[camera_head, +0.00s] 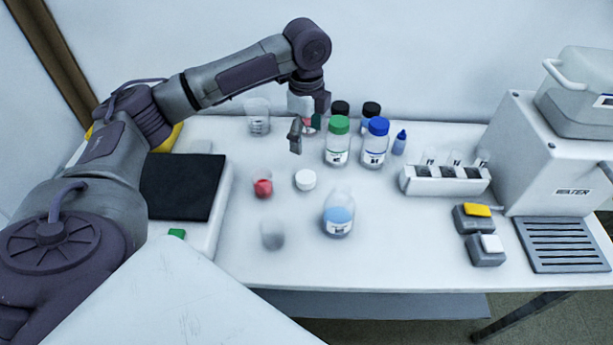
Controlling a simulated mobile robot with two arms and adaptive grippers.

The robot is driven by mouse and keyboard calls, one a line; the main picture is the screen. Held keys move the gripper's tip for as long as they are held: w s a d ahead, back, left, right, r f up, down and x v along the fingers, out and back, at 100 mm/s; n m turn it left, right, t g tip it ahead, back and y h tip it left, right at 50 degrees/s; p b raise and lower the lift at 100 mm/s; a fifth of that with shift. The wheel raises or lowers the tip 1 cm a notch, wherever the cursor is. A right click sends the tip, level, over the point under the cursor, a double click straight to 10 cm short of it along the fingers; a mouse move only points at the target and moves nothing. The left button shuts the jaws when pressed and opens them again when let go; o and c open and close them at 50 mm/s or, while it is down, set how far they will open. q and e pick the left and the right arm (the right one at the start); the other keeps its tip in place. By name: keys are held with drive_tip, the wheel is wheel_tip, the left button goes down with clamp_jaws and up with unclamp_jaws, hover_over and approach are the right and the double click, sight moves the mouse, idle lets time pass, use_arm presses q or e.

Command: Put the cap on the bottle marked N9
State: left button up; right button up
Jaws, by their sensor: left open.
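A clear bottle (338,217) with blue liquid stands upright in the middle of the table, and I see no cap on it. Its label is too small to read, so I cannot tell if it says N9. A round white cap (305,180) lies on the table behind it and to its left. A green-capped bottle (338,143) and a blue-capped bottle (374,144) stand farther back; their labels are also unclear. My left gripper (306,131) is open, pointing down behind the white cap, and partly hides another bottle (298,103). My right gripper is not in view.
Two black-capped bottles (371,109) stand at the back. Small beakers, one red inside (263,184) and one greyish (272,235), stand left of the uncapped bottle. A white vial rack (408,184) and a water machine (530,165) are on the right. The front middle is clear.

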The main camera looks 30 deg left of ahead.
use_arm(q)
hover_over(306, 177)
wheel_tip(306, 177, down, 8)
drive_tip(key=shift+d+f, duration=0.1)
drive_tip(key=shift+f, duration=0.3)
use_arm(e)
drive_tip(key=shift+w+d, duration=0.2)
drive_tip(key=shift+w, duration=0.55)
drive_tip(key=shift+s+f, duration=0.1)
use_arm(q)
drive_tip(key=shift+f, duration=0.35)
wheel_tip(306, 177, down, 4)
drive_tip(key=shift+f, duration=0.25)
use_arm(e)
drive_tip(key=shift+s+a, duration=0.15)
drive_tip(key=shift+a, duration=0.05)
use_arm(q)
drive_tip(key=c, duration=1)
